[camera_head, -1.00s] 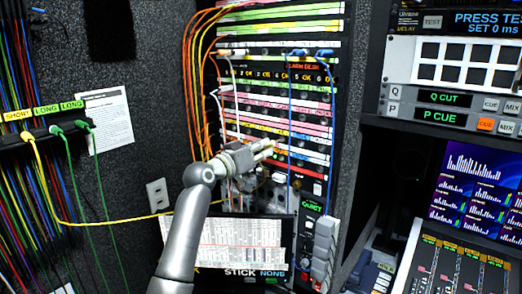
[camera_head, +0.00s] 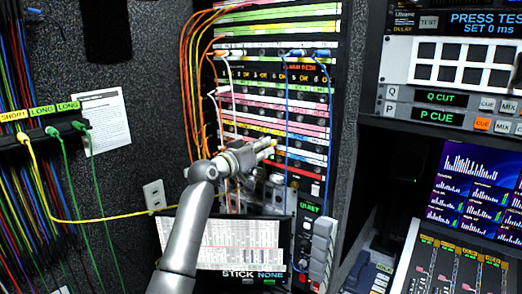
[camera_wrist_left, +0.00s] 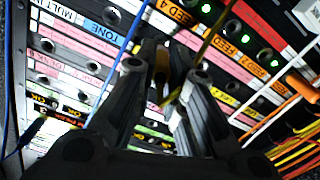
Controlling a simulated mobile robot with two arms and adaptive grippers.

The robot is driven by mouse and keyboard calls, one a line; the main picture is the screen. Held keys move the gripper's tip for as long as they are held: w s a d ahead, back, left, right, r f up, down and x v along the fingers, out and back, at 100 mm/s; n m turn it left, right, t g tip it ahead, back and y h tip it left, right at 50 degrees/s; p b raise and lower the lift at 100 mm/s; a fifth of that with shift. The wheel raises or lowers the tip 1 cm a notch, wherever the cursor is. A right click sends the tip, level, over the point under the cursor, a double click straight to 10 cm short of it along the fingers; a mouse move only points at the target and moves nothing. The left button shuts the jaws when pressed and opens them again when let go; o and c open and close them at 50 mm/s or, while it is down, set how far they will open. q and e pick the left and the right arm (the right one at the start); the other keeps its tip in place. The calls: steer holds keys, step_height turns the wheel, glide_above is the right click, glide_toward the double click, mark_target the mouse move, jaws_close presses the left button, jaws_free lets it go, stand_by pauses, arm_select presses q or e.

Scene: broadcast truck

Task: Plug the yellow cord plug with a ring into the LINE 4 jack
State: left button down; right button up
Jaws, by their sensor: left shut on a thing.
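My left gripper (camera_head: 268,147) is in front of the patch panel (camera_head: 322,108), its fingers pointing right toward the jack rows. In the left wrist view its fingers (camera_wrist_left: 164,62) are shut on a small yellow plug (camera_wrist_left: 161,62), largely hidden between them. A thin yellow cord (camera_wrist_left: 205,45) crosses that view close to the fingers. In the head view the yellow cord (camera_head: 110,217) hangs from the SHORT hanger and runs right toward my left arm, which hides part of it. I cannot read a LINE 4 label or make out the ring. My right gripper is not in view.
Orange cords (camera_head: 188,75), white cords (camera_head: 217,110) and blue cords (camera_head: 287,120) hang across the panel around the gripper. Green cords (camera_head: 67,160) hang at the left rack. A monitor (camera_head: 215,245) and a grey button box (camera_head: 322,245) stand below the panel.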

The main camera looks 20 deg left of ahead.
arm_select(q)
steer(key=shift+x, duration=0.8)
steer(key=shift+w+d+b, duration=0.1)
steer(key=shift+w+b, duration=0.1)
steer(key=shift+b, duration=0.1)
steer(key=c, duration=1.4)
jaws_free()
steer(key=v, duration=1.2)
